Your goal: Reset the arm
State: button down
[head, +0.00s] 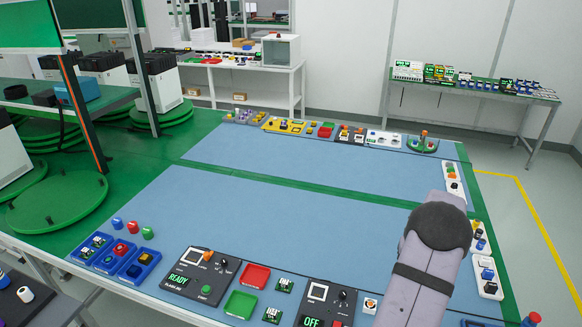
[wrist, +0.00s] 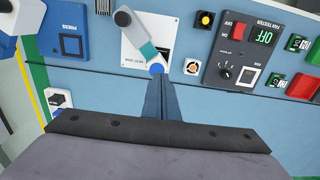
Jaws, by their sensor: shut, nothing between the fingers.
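In the wrist view my gripper (wrist: 162,80) is shut and empty, its fingers pointing at a white plate (wrist: 178,42) on the blue mat. On that plate is a grey lever arm (wrist: 140,38) with a dark pivot cap (wrist: 122,18) at its upper left end. A round blue spot (wrist: 157,68) lies at the plate's lower edge by my fingertips. I cannot tell whether they touch it or the lever. In the head view my forearm covers the front right of the table and hides my gripper and this plate.
In the wrist view, a fan tester (wrist: 240,55) reading OFF and a yellow button (wrist: 206,18) are to the right. A blue PRESS panel (wrist: 70,35) is to the left. In the head view, a READY panel (head: 200,275) stands at the front. The mat's middle (head: 290,215) is clear.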

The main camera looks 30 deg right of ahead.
jog(key=w+a+r+n, duration=0.1)
jog(key=w+a+r, duration=0.15)
jog(key=a, duration=0.55)
jog(key=w+a+r+n, duration=0.2)
jog(key=w+a, duration=0.1)
jog(key=a, duration=0.5)
jog(key=w+a+r+n, duration=0.1)
jog(key=w+a+r, duration=0.1)
jog(key=a, duration=0.7)
jog(key=s+a+n, duration=0.2)
jog(key=s+a, duration=0.3)
jog(key=a, duration=0.4)
jog(key=s+a+r+n, duration=0.1)
jog(key=s+a+n, duration=0.1)
jog(key=s+a, duration=0.3)
jog(key=a, duration=0.4)
jog(key=shift+s+n, duration=0.3)
jog(key=shift+n, duration=0.1)
